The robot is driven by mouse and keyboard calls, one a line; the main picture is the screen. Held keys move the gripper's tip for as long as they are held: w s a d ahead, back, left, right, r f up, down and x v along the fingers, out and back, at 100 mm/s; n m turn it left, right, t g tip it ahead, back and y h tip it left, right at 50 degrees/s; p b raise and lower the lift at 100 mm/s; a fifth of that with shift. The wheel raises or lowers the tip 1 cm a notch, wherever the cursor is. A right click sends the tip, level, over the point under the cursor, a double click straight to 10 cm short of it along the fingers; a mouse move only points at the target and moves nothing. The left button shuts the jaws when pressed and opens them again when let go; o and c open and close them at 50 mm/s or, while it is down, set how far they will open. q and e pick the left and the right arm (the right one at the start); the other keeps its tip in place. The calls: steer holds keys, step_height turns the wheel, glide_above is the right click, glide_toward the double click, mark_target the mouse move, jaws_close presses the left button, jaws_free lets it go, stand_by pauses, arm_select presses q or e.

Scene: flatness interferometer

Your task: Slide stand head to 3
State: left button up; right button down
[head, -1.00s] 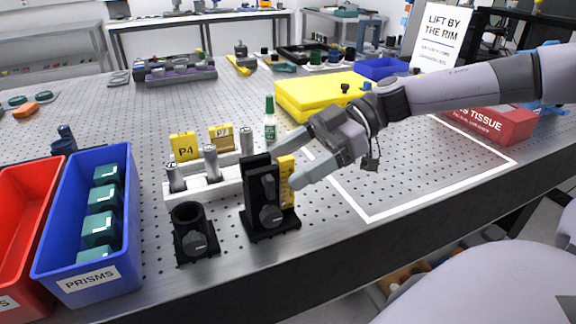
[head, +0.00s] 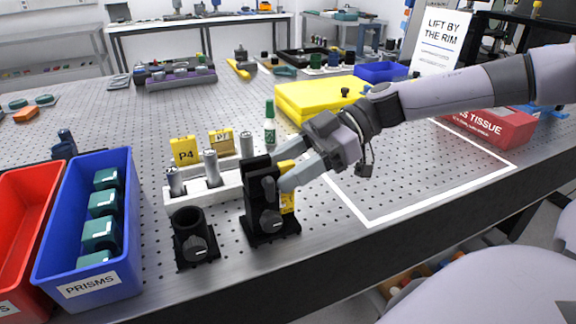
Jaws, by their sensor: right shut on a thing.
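The black stand (head: 262,205) stands upright on the perforated table near its front edge, with a dark round knob low on its front. A yellow scale strip (head: 287,201) runs up its right side, partly covered by my fingers. Its black head (head: 263,170) is at the upper part of the stand. My right gripper (head: 286,178) reaches in from the right and is shut on the stand head; the fingers hide the contact and the scale marks, so the reading cannot be told. My left gripper is not in view.
A black tube holder (head: 190,240) stands close left of the stand. Behind is a white rack (head: 206,193) with metal cylinders and yellow tags. A blue prisms bin (head: 75,225) is at left. The white-outlined area at right is clear.

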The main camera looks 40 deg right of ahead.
step_height(320, 180, up, 2)
steer(key=shift+r+p, duration=0.25)
steer(key=shift+p, duration=0.35)
steer(key=shift+r, duration=0.1)
steer(key=shift+c, duration=2.2)
jaws_free()
steer(key=shift+d, duration=0.1)
steer(key=v, duration=0.7)
steer(key=shift+p, duration=0.4)
steer(key=shift+s, duration=0.1)
